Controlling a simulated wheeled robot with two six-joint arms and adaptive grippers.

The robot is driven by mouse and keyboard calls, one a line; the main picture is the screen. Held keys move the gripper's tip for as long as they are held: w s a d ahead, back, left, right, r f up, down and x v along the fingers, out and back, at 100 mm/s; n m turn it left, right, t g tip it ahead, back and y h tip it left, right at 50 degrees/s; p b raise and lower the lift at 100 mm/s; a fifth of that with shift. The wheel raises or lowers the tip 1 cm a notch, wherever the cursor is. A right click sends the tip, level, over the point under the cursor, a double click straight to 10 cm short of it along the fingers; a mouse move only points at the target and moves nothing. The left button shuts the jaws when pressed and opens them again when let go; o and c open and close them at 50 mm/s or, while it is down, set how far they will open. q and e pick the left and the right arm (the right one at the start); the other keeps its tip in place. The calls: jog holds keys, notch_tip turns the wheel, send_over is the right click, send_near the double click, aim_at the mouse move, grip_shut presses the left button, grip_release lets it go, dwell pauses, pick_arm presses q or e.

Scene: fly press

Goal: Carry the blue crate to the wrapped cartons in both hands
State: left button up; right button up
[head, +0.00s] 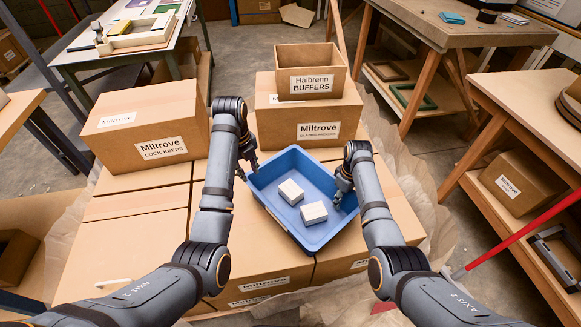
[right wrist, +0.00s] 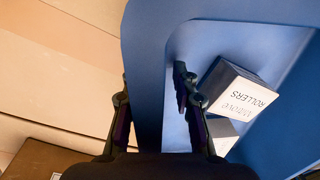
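The blue crate (head: 296,160) rests on the flat-topped cartons (head: 140,205) in the middle of the head view, with two small white boxes (head: 291,192) (head: 313,212) inside. My left gripper (head: 247,170) is at the crate's left rim; its fingers are too small to read there. My right gripper (head: 342,190) is at the right rim. In the right wrist view, the right gripper's fingers (right wrist: 151,88) stand apart on either side of the crate's rim (right wrist: 145,50), one outside and one inside. A box marked Rollers (right wrist: 236,90) shows inside the crate.
A Lock Keeps carton (head: 150,125) stands behind on the left. A Miltrove carton (head: 318,130) with an open Buffers box (head: 310,70) on it stands just behind the crate. Crumpled wrapping (head: 440,215) surrounds the cartons. Benches stand on the left and right, and a red pole (head: 515,233) slants at right.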

notch_tip(320, 180, up, 12)
jog(key=shift+w+d, duration=0.3)
jog(key=shift+w, duration=0.05)
notch_tip(320, 180, up, 11)
jog(key=p, duration=1.4)
dwell(0.4)
